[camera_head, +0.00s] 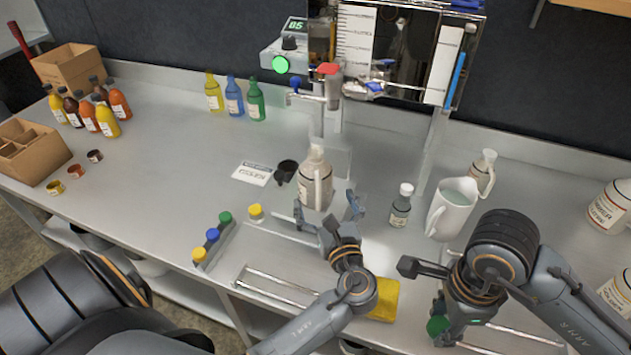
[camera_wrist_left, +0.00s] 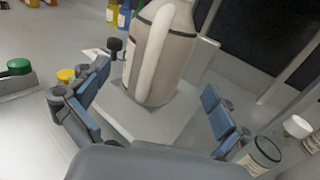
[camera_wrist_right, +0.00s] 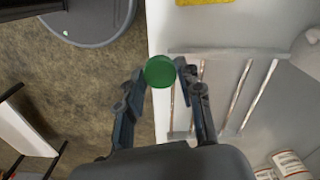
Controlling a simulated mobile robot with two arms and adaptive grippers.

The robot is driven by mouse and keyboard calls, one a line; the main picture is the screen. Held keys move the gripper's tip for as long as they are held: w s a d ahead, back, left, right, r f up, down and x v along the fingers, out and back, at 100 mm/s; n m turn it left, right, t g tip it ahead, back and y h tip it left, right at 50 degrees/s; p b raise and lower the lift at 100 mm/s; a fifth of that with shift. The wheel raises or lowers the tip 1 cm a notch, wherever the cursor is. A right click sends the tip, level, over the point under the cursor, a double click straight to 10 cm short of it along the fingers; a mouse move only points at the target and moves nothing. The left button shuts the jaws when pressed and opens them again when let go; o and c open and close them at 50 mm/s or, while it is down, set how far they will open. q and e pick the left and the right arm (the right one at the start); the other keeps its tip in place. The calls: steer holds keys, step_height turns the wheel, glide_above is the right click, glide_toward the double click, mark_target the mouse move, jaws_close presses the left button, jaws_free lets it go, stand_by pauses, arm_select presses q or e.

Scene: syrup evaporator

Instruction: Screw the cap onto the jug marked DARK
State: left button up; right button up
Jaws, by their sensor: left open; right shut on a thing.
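A beige jug (camera_head: 314,190) with a pale handle stands upright on a plate under the tap; its label is not readable here. My left gripper (camera_head: 328,212) is open just in front of it, and in the left wrist view the fingers (camera_wrist_left: 155,105) are spread with the jug (camera_wrist_left: 170,65) beyond them, apart from it as far as I can see. My right gripper (camera_wrist_right: 160,70) is shut on a green cap (camera_wrist_right: 159,72), held near the table's front edge; the cap also shows in the head view (camera_head: 437,326).
A row of green, blue and yellow caps (camera_head: 212,235) lies left of the jug, with a loose yellow cap (camera_head: 255,210). A small dark bottle (camera_head: 400,208) and a white pitcher (camera_head: 451,212) stand to its right. A yellow cloth (camera_head: 386,300) lies in front.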

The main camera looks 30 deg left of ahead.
arm_select(q)
steer(key=x, duration=0.5)
steer(key=shift+s+a+r, duration=0.15)
steer(key=shift+a+r, duration=0.1)
steer(key=shift+r, duration=0.1)
arm_select(e)
steer(key=shift+r, duration=0.2)
arm_select(q)
steer(key=c, duration=1.7)
steer(key=shift+r, duration=0.15)
steer(key=shift+c, duration=1)
steer(key=shift+p, duration=0.3)
arm_select(e)
steer(key=shift+r, duration=0.1)
